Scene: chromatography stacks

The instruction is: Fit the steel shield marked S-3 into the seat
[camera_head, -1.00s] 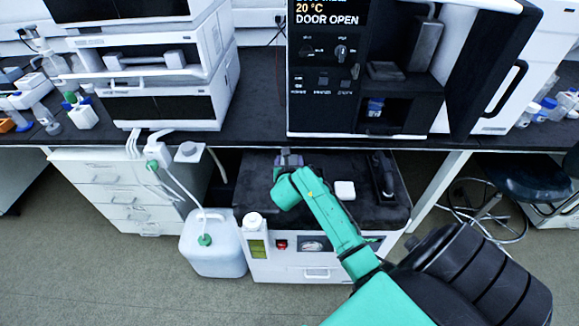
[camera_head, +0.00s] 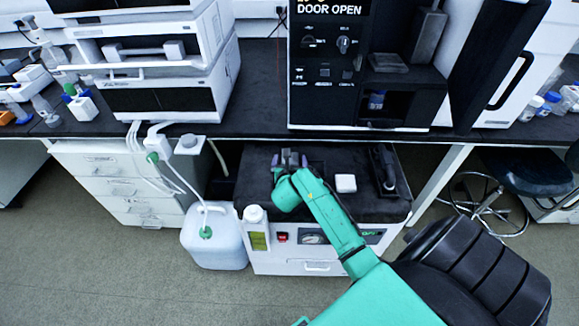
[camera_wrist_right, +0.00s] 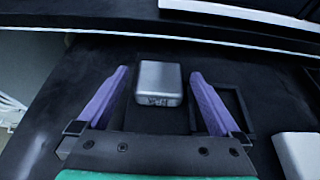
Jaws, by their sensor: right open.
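A grey steel block (camera_wrist_right: 158,84), a rounded box with a dark mark on its near face too small to read for certain, lies on the black top. My right gripper (camera_wrist_right: 159,73) is open, its two purple fingers on either side of the block, with a gap visible at each side. In the head view the right gripper (camera_head: 289,158) is over the black top of the low cabinet, partly hidden by its own green wrist. A dark square recess (camera_wrist_right: 228,108), which looks like a seat, lies just right of the right finger. My left gripper is not in view.
A white block (camera_head: 345,183) lies right of the gripper on the cabinet top (camera_head: 385,208); it also shows in the wrist view (camera_wrist_right: 300,155). A black upright device (camera_head: 384,168) stands farther right. The bench edge (camera_head: 260,137) runs close behind. A jug (camera_head: 213,240) stands at left.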

